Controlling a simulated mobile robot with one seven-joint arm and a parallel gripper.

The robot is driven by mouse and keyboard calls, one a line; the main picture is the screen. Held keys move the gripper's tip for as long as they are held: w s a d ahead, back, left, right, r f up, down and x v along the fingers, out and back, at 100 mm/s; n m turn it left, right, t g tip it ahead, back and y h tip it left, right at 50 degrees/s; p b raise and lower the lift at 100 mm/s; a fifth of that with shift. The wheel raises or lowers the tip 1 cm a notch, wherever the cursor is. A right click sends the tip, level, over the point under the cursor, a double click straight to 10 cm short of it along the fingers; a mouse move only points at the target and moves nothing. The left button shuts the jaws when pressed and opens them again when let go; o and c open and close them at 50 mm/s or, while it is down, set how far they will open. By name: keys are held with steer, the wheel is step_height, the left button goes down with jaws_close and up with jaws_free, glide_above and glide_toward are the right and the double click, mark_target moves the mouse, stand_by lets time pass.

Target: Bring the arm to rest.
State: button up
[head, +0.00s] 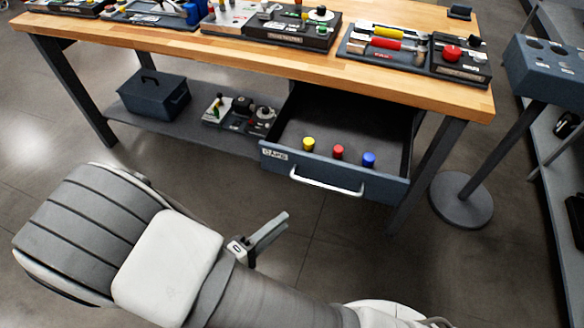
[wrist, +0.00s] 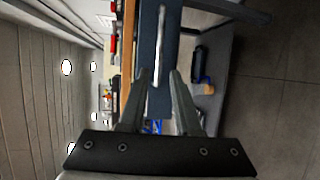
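My gripper (head: 281,221) is in the lower middle of the head view, over the floor in front of the workbench. My arm reaches in from the bottom edge and hides part of the hand. In the wrist view both fingers of the gripper (wrist: 157,76) show with a clear gap between them and nothing held. The gripper is open and apart from the drawer handle, which shows beyond the fingertips.
An open drawer (head: 393,186) with a pale handle (head: 326,186) sticks out under the workbench (head: 250,58). Yellow, red and blue caps stand in it. A round-based stand (head: 461,200) is at the right. Floor in front of the bench is clear.

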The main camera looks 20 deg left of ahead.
steer(key=w+d+r+m+g+p, duration=0.1)
steer(key=w+d+r+m+g, duration=0.15)
steer(key=d+r+g, duration=0.2)
steer(key=w+d+r+m+g+h+p, duration=0.1)
steer(key=d+r+m+g, duration=0.25)
steer(key=d+r, duration=0.25)
steer(key=w+d+r+m+g+p, duration=0.1)
steer(key=w+d+r+m+g, duration=0.1)
steer(key=d+r+g, duration=0.3)
steer(key=s+d+r+m+t+y+p, duration=0.1)
steer(key=s+d+r+m+t+y, duration=0.1)
steer(key=d+r, duration=0.4)
steer(key=s+d+r+m+t+y+p, duration=0.1)
steer(key=d+r+y, duration=0.4)
steer(key=r, duration=0.7)
steer(key=s+d+m+t, duration=0.1)
steer(key=s+m, duration=0.1)
steer(key=shift+m+y+p, duration=0.4)
steer(key=shift+a, duration=0.1)
